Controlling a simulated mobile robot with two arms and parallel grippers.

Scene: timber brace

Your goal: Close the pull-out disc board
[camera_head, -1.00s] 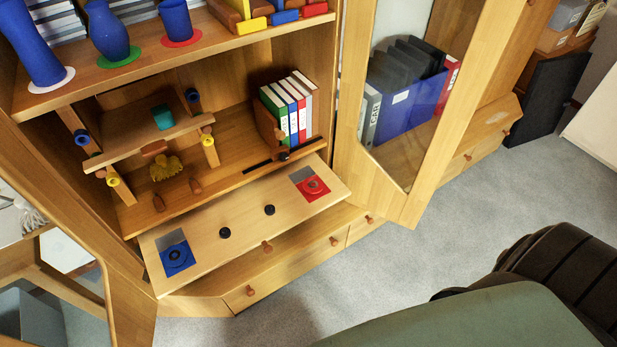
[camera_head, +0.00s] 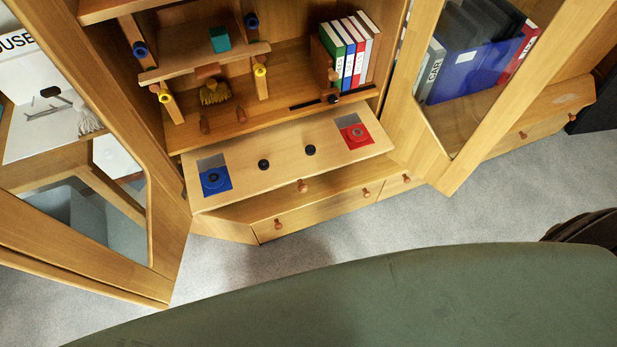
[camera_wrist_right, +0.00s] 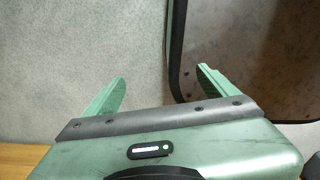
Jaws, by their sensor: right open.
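The pull-out disc board (camera_head: 285,158) is a pale wooden board standing out from the cabinet below the lowest open shelf. A blue square with a blue disc (camera_head: 214,180) is at its left end and a red square with a red disc (camera_head: 355,134) at its right end. Two black discs (camera_head: 264,164) lie between them. A small wooden knob (camera_head: 302,186) is at the board's front edge. My right gripper (camera_wrist_right: 160,85) shows in the right wrist view, its green fingers apart with nothing between them, away from the board. My left gripper is not in view.
Drawers with knobs (camera_head: 320,207) sit below the board. The left glass door (camera_head: 95,215) and right glass door (camera_head: 480,90) stand open on either side. Books (camera_head: 350,50) and a brush (camera_head: 213,92) are on the shelf above. Grey floor (camera_head: 300,255) lies clear in front.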

